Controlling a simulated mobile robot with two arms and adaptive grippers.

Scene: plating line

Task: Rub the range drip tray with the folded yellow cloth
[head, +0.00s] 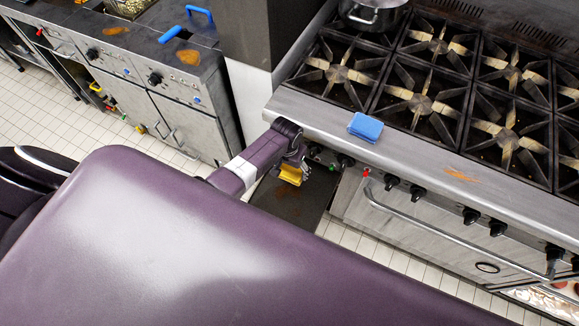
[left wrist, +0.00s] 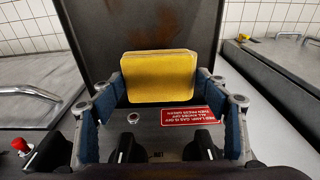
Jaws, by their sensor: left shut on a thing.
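The folded yellow cloth (head: 291,174) is between the fingers of my left gripper (head: 293,168), which is shut on it. In the left wrist view the cloth (left wrist: 158,76) is a thick, rounded block held between the two fingertips of the gripper (left wrist: 160,82). A dark flat panel, which looks like the range drip tray (head: 290,208), juts out below the range's front at its left end. It also shows behind the cloth in the left wrist view (left wrist: 140,28). I cannot tell whether the cloth touches it. My right gripper is not in view.
A blue sponge (head: 365,127) lies on the range's front ledge, near an orange smear (head: 462,175). Knobs (head: 471,215) and a long oven handle (head: 440,233) stick out in front. Fryers (head: 150,75) stand left.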

